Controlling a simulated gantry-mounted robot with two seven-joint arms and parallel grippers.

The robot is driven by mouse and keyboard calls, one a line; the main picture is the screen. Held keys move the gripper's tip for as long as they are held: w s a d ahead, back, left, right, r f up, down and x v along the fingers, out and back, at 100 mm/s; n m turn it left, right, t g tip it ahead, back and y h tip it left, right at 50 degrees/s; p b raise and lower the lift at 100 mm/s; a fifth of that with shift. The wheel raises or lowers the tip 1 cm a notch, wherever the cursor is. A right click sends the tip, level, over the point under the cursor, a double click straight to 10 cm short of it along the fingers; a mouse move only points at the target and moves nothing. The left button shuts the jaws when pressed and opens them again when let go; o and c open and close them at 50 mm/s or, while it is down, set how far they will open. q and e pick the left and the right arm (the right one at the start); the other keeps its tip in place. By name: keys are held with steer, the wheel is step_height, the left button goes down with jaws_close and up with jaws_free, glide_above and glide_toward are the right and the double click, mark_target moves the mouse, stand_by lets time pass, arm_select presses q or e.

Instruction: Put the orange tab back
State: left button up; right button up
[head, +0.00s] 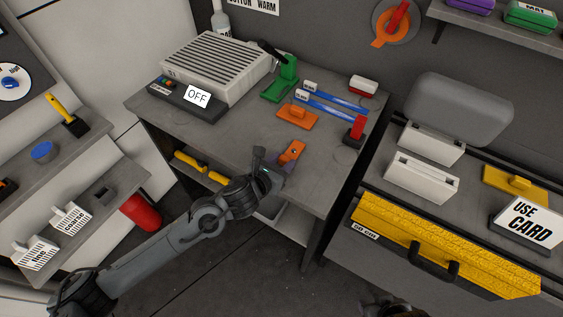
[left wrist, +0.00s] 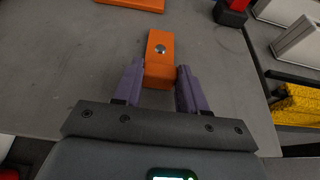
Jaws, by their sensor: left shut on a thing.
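The orange tab (head: 292,151) is a small block with a round metal stud, near the front right part of the grey workbench (head: 235,135). My left gripper (head: 279,163) is shut on its near end. In the left wrist view the tab (left wrist: 159,52) sits between the two purple fingers of my left gripper (left wrist: 159,78), its far end sticking out ahead. I cannot tell whether it touches the bench top. Another orange piece (head: 297,117) with a raised grip lies behind it on the bench.
Blue strips (head: 335,103), a green stand (head: 284,80) and a red block on a dark base (head: 356,128) are around the tab. A grey heater-like box (head: 215,62) and an OFF sign (head: 198,97) stand at the back left. Bare bench lies left of the tab.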

arm_select(q)
steer(key=shift+f, duration=0.15)
steer(key=o, duration=1.1)
